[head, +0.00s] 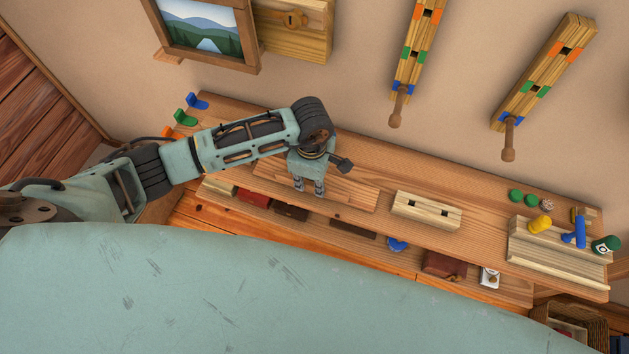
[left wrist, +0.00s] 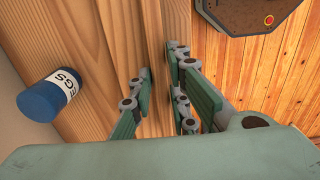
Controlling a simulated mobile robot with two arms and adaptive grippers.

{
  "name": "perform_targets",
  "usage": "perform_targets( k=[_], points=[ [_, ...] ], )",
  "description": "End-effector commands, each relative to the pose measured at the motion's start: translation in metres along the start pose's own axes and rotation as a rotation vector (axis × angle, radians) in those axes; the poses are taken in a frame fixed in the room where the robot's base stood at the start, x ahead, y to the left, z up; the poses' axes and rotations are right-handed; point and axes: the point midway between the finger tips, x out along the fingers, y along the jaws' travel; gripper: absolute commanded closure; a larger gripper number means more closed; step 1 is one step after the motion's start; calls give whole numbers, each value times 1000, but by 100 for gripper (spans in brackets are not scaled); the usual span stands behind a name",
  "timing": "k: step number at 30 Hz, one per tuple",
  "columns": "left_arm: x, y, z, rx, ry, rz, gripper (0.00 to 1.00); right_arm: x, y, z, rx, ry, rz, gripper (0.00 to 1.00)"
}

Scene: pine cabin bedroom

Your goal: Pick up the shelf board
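The shelf board (head: 350,193), a flat light-brown plank, lies on the long wooden bench (head: 470,235) in the head view. My left gripper (head: 308,190) points down over its middle, and the arm hides part of its far left. In the left wrist view the left gripper (left wrist: 159,85) has its fingers apart, with wood grain below and between them. I cannot tell whether the fingers touch the board. Nothing is held. My right gripper does not show.
A slotted pale block (head: 426,210) sits right of the board. A stepped wooden rack (head: 560,256) with coloured pieces is at the right end. Two slatted rails with pegs (head: 416,60) (head: 545,75) hang on the wall.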

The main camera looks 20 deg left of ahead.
Motion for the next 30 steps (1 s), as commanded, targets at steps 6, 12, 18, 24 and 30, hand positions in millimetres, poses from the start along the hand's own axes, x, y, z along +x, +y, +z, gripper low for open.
perform_targets(
  k=[6, 12, 18, 24, 30],
  points=[
    [0, 0, 0, 0, 0, 0, 100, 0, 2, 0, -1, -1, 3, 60],
    [-1, 1, 0, -1, -1, 1, 100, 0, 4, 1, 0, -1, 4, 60],
    [-1, 1, 0, 0, -1, 2, 100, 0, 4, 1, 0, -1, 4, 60],
    [-11, 1, 0, 0, -2, 4, 100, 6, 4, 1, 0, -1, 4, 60],
    [-42, 2, 2, 5, -2, 8, 100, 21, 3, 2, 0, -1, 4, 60]
  ],
)
